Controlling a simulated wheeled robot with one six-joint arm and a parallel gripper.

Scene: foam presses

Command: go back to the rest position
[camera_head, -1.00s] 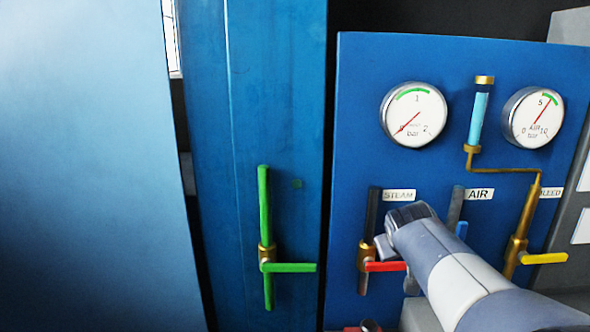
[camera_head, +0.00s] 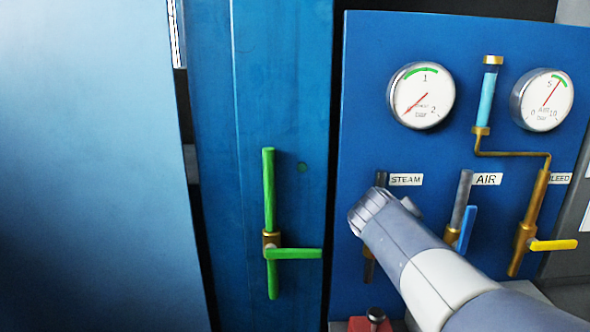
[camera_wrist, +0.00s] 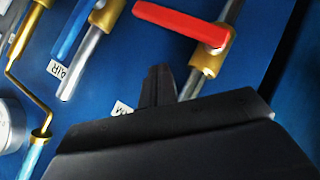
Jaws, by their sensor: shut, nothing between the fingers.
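My arm's end (camera_head: 370,212) is in front of the blue panel (camera_head: 370,50), over the steam pipe (camera_head: 381,179) below the STEAM label (camera_head: 406,180). My gripper (camera_wrist: 158,78) shows in the wrist view as a dark, narrow shape at the bottom centre, shut and empty. The red steam handle (camera_wrist: 180,20) lies across its pipe on a brass valve (camera_wrist: 208,58), apart from the gripper. My arm hides this handle in the head view.
The blue air handle (camera_head: 467,229) runs beside its pipe. The yellow handle (camera_head: 553,245) and the green handle (camera_head: 296,253) lie level. Two gauges (camera_head: 423,96) (camera_head: 543,99) sit above. A red block (camera_head: 368,325) is below. A large pale-blue surface (camera_head: 90,170) fills the left.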

